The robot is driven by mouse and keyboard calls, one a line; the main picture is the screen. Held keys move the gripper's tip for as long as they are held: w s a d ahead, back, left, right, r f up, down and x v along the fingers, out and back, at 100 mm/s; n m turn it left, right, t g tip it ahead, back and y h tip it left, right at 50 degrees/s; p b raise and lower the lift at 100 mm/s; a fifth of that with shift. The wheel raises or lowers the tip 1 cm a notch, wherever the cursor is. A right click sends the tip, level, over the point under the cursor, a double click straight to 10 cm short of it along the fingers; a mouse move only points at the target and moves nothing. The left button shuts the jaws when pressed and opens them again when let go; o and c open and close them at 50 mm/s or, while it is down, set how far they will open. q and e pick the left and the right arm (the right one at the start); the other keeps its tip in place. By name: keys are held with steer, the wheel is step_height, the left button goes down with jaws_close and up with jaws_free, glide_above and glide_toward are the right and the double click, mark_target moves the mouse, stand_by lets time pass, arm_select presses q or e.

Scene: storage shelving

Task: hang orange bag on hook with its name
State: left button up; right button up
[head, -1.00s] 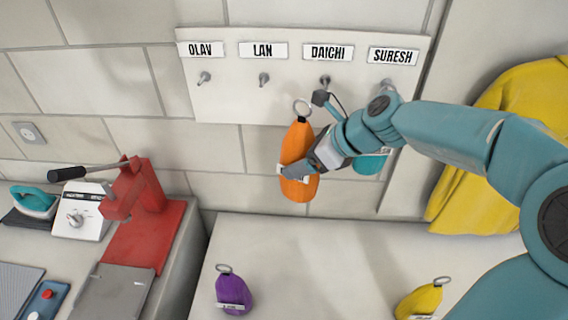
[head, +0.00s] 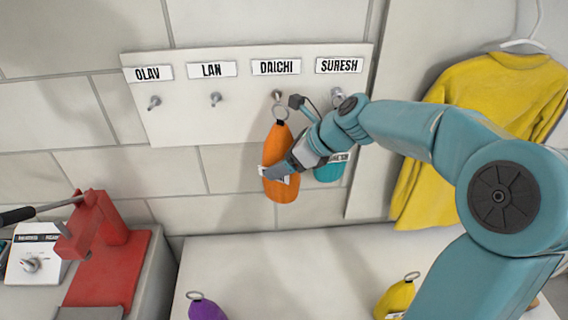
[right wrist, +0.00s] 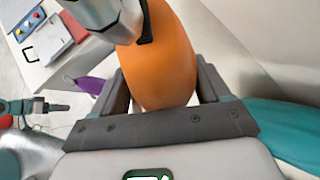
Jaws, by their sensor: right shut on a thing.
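The orange bag (head: 285,150) hangs upright in front of the wall, its metal ring (head: 280,113) just below the DAICHI hook (head: 277,95). I cannot tell whether ring and hook touch. My right gripper (head: 278,173) is shut on the bag's lower part, over its name tag, which I cannot read. The bag also fills the middle of the right wrist view (right wrist: 160,65). The OLAV hook (head: 154,103) and LAN hook (head: 215,99) are empty. A teal bag (head: 328,172) hangs below the SURESH hook (head: 337,94), partly hidden. My left gripper (right wrist: 50,106) shows small in the right wrist view, its jaws unclear.
A purple bag (head: 206,309) and a yellow bag (head: 396,297) are on the pale surface (head: 290,270) below. A red press (head: 105,250) stands at left. A yellow sweater (head: 480,110) hangs at right. The wall under OLAV and LAN is clear.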

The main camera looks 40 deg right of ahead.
arm_select(q)
steer(key=shift+s+a+r, duration=0.15)
steer(key=shift+s, duration=0.1)
arm_select(e)
steer(key=w+d, duration=0.3)
steer(key=w, duration=0.1)
steer(key=shift+d+f, duration=0.25)
steer(key=shift+d, duration=0.05)
steer(key=shift+d+f, duration=0.1)
stand_by(0.7)
